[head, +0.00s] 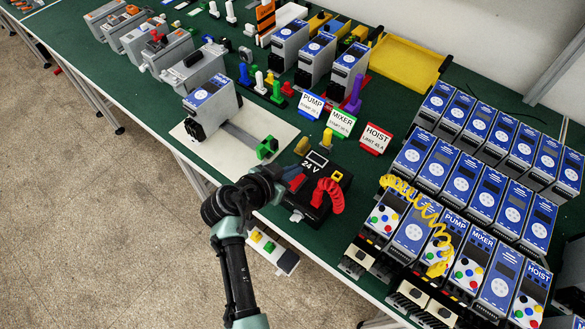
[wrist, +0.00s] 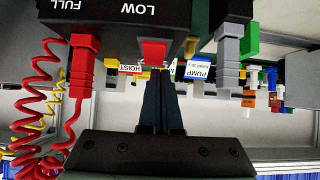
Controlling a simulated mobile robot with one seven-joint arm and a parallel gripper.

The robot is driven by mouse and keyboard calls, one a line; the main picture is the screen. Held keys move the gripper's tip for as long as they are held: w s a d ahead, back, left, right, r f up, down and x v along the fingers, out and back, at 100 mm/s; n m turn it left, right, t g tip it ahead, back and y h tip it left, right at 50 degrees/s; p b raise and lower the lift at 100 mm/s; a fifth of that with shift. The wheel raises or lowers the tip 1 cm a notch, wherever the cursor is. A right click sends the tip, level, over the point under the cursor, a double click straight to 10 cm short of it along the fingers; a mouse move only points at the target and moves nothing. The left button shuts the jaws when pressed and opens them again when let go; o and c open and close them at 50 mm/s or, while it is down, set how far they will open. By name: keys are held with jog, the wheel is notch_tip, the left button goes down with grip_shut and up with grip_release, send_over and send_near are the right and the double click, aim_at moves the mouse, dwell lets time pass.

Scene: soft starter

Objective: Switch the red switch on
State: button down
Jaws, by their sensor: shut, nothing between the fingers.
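A black box marked 24 V (head: 316,164) stands near the table's front edge. A red block-shaped part, likely the red switch (head: 297,182), shows on its left side. In the wrist view the red switch (wrist: 153,51) sits by the LOW label on the box's dark face (wrist: 120,14). My gripper (head: 284,177) is at the box's left side. Its two dark fingers (wrist: 162,80) are shut with nothing between them. Their tips are just below the red switch in the wrist view; I cannot tell if they touch it.
A red plug (wrist: 82,66) with a coiled red cable (head: 337,197) is on the box beside the switch. A grey plug (wrist: 229,50) hangs at the other side. PUMP, MIXER and HOIST cards (head: 376,138) stand behind. Blue-fronted units (head: 465,183) crowd the right.

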dwell(0.3)
jog(key=shift+w+d+f+g+y+p, duration=0.2)
jog(key=shift+g+y+p, duration=0.1)
jog(key=shift+g+p, duration=0.15)
jog(key=shift+f, duration=0.2)
jog(key=shift+s+a, duration=0.1)
jog(key=shift+s, duration=0.05)
jog(key=shift+s+a, duration=0.45)
jog(key=shift+s, duration=0.15)
